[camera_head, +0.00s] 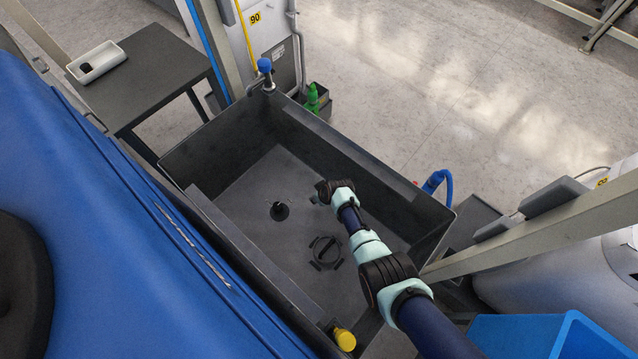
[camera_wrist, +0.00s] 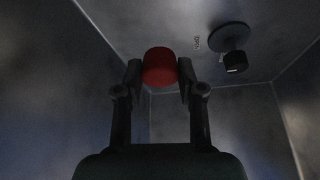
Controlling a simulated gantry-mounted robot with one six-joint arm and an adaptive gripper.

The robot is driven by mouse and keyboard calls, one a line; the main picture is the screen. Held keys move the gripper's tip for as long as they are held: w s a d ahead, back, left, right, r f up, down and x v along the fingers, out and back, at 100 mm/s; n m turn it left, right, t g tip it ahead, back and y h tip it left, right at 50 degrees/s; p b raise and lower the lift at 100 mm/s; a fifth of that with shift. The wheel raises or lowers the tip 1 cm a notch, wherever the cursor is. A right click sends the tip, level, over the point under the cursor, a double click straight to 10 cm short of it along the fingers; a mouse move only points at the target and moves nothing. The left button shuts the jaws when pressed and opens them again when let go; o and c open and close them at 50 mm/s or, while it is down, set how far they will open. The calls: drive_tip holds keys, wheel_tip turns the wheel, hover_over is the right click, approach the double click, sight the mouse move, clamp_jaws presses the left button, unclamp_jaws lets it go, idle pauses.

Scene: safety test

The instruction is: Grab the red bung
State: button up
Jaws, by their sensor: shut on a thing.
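The red bung (camera_wrist: 160,65) shows in the wrist view as a short, rounded red cylinder. It sits between the two fingertips of my gripper (camera_wrist: 160,80), and the fingers are shut on it from both sides. In the head view my gripper (camera_head: 318,196) reaches into the dark grey tub (camera_head: 330,150), right of the tub's middle. The bung cannot be made out in the head view, as the gripper is small and dark there.
A dark round fitting (camera_head: 325,252) lies nearer the front. High tub walls surround the gripper. A yellow knob (camera_head: 344,339) is at the front corner.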

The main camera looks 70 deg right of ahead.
wheel_tip(320, 180, up, 10)
drive_tip(key=p, duration=0.3)
drive_tip(key=shift+f+p, duration=0.15)
drive_tip(key=shift+p, duration=0.2)
